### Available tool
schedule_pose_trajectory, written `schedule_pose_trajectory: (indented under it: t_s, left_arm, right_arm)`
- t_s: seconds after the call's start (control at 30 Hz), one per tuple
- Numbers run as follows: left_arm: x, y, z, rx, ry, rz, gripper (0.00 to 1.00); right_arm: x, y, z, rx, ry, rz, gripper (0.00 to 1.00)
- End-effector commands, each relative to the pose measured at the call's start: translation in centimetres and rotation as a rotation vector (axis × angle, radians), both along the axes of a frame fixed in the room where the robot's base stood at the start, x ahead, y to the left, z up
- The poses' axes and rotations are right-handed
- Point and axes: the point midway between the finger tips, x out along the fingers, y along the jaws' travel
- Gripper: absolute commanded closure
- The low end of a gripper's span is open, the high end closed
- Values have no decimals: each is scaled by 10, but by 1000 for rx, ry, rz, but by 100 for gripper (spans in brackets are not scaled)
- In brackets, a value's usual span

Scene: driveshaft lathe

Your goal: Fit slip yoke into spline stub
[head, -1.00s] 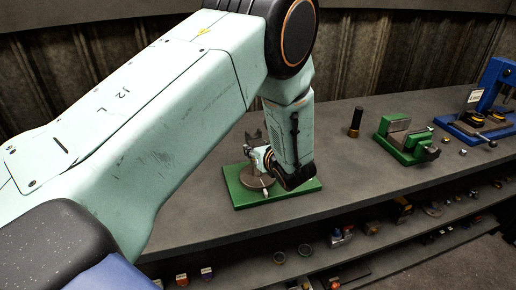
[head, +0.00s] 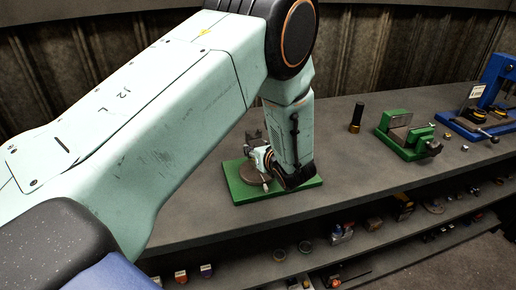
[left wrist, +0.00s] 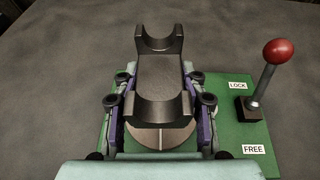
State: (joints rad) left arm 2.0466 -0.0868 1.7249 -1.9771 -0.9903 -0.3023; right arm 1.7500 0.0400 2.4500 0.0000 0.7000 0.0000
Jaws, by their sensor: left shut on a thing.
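The slip yoke (left wrist: 160,72), a dark grey metal fork, stands in my left gripper (left wrist: 160,108) in the left wrist view. The purple-sided fingers are shut on it from both sides. Its top also shows in the head view (head: 252,138). Beneath it is a round metal disc (left wrist: 155,136) on a green plate (left wrist: 225,125). The plate also shows in the head view (head: 240,192). I cannot see the spline stub or whether the yoke touches anything below. My right gripper is not in view.
A lever with a red ball (left wrist: 277,51) stands on the plate beside LOCK and FREE labels. On the bench to the right are a dark cylinder (head: 357,116), a green vise (head: 405,135) and a blue press (head: 492,95).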

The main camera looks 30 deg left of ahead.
Motion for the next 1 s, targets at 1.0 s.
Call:
schedule_pose_trajectory:
  t_s: [1.0]
  left_arm:
    - [1, 0, -18, 3, -5, 0, 100]
  right_arm:
    - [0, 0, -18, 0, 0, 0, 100]
